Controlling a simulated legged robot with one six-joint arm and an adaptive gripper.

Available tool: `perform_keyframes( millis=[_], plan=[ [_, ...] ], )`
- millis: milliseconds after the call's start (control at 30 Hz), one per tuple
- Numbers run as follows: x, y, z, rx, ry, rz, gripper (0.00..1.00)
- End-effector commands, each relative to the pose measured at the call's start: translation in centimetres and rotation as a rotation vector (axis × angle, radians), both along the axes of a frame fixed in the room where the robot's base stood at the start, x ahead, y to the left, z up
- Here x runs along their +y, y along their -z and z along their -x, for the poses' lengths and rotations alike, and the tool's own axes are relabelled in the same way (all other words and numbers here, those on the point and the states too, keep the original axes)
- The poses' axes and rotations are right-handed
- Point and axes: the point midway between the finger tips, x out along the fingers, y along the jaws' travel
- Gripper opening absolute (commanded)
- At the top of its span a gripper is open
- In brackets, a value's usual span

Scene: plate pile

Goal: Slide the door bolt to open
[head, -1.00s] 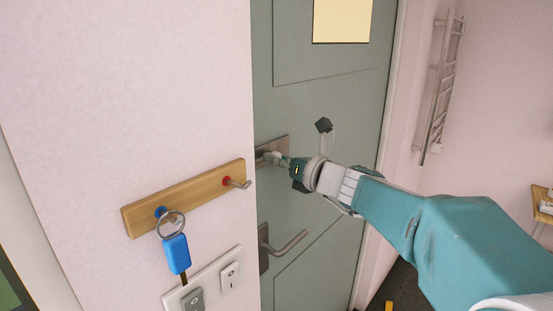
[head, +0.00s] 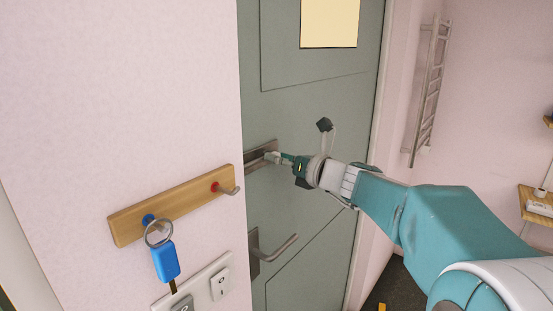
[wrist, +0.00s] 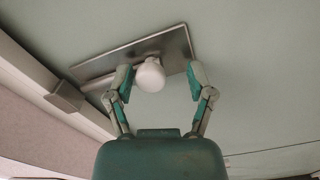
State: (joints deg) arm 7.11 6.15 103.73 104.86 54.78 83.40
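The door bolt's metal plate (head: 262,149) is on the grey-green door, near its left edge and above the lever handle. It also shows in the wrist view (wrist: 177,43). The bolt's pale round knob (wrist: 150,76) stands out from the plate, right of its middle. My gripper (wrist: 158,74) has its two fingers apart, one on each side of the knob. The left finger is close to or touching the knob; the right finger has a clear gap. In the head view my gripper (head: 280,158) is at the plate's right end, where its fingertips partly hide the bolt.
A lever handle (head: 277,247) sits below the bolt. Left of the door, a wooden hook rail (head: 180,203) holds a blue key tag (head: 166,261), with a switch plate (head: 219,284) below. A towel rail (head: 428,95) hangs on the right wall.

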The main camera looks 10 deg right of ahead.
Motion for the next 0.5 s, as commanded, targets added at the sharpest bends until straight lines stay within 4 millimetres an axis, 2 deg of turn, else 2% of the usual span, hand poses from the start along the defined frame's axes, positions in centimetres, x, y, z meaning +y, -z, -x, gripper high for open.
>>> perform_keyframes(
  millis=[267,500],
  plan=[
    [-0.2,0.0,0.4,0.000,0.000,0.001,0.70],
    [-3.3,0.0,3.2,-0.001,0.004,0.002,0.70]
  ],
)
